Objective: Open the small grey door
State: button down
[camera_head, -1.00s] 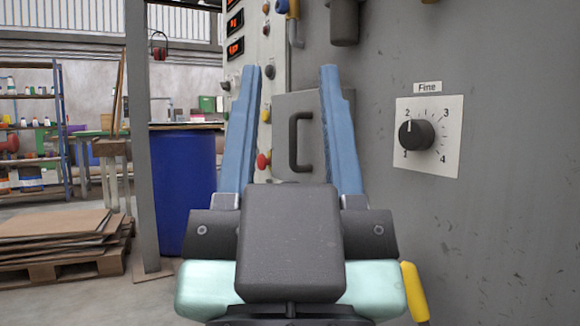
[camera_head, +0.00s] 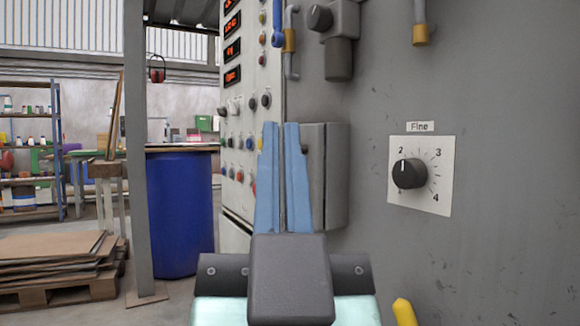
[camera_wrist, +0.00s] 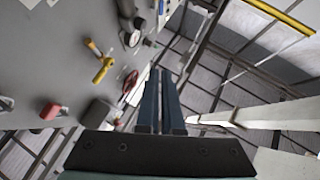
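The small grey door (camera_head: 337,178) is on the machine's front in the head view, just right of my fingers. It shows as a narrow block with two faces that seems to stand out from the panel; how far it is swung cannot be told. Its dark handle is mostly hidden, with perhaps a bit showing at the finger's right edge. My gripper (camera_head: 280,126) has its two blue fingers close together, left of the door's visible part. In the wrist view the fingers (camera_wrist: 161,75) are also together, with nothing visible between them.
A Fine dial (camera_head: 410,173) is on the grey panel at right. Buttons and red displays (camera_head: 232,50) line the panel at left. A yellow handle (camera_head: 404,312) juts out low at right. A blue barrel (camera_head: 180,210) and a pallet of sheets (camera_head: 60,265) stand at left.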

jog(key=w+d+f+m+g+y+p, duration=0.1)
jog(key=w+m+g+p, duration=0.3)
jog(key=p, duration=1.4)
jog(key=w+d+f+m+g+y+p, duration=0.1)
jog(key=w+f+m+g+p, duration=0.3)
jog(key=w+m+p, duration=0.8)
jog(key=w+d+p, duration=0.1)
jog(key=w+p, duration=0.5)
jog(key=w, duration=0.2)
jog(key=shift+d+f+g+p, duration=0.15)
jog(key=shift+f+g+p, duration=0.15)
jog(key=shift+f+g, duration=0.1)
